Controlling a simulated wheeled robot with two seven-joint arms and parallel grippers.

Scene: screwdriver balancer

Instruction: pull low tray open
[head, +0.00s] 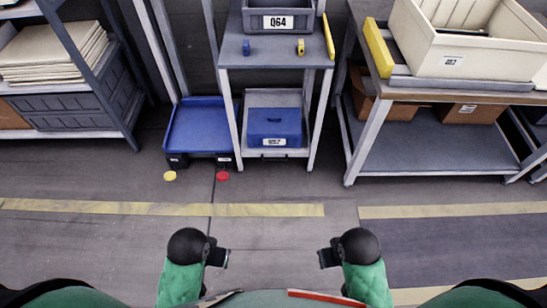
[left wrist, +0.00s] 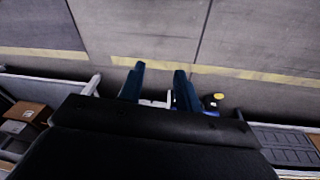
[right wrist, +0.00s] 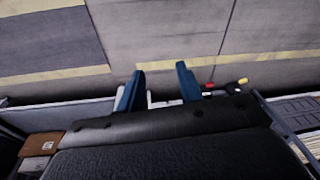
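A low light-grey tray (head: 274,98) sits at the bottom of the narrow grey stand, with a dark handle (head: 273,154) on its front edge. A blue box (head: 274,127) with a white label is in it. My left gripper (head: 222,257) and right gripper (head: 325,257) are well short of the stand, apart from the tray and touching nothing. In the left wrist view the two blue fingers (left wrist: 159,75) are spread and empty. In the right wrist view the fingers (right wrist: 160,78) are also spread and empty.
A blue tray (head: 203,128) is on the left beside the stand. Shelving (head: 75,98) stands left and a workbench (head: 432,150) right. The floor before the stand is clear.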

